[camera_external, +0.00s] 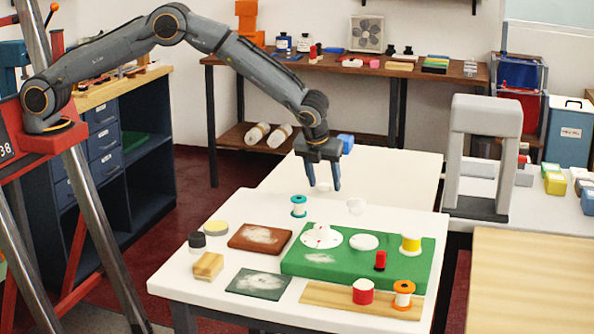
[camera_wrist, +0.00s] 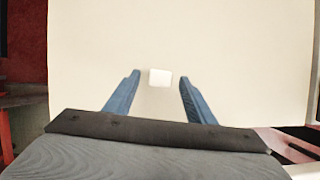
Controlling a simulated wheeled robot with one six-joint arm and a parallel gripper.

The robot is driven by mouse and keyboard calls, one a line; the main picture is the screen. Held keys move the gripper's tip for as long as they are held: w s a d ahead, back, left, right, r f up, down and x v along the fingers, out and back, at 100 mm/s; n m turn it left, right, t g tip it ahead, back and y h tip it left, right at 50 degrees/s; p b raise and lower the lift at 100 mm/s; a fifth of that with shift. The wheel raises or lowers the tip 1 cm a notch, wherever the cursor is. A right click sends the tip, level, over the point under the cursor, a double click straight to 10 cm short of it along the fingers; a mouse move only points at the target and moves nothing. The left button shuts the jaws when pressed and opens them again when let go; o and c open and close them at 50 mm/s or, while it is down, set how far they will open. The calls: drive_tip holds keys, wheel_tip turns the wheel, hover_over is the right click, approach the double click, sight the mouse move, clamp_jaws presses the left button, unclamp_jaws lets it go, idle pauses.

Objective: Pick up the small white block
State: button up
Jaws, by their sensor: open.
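The small white block (camera_wrist: 160,77) lies on the white tabletop in the wrist view, just beyond and between my fingertips. In the external view a small white shape, apparently the block (camera_external: 323,187), shows between the finger ends. My gripper (camera_external: 323,179) points down over the white table with its two blue fingers apart. In the wrist view my gripper (camera_wrist: 159,82) is open, with white surface visible between the fingers. I see no contact with the block, and its exact height below the tips is hard to tell.
A teal-and-white spool (camera_external: 299,206) and a pale white piece (camera_external: 356,206) stand near the gripper. A green board (camera_external: 300,262) with discs and spools lies in front. A grey arch (camera_external: 484,150) stands at the right. The white tabletop (camera_external: 400,180) right of the gripper is clear.

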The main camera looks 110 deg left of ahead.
drive_tip(key=c, duration=1.1)
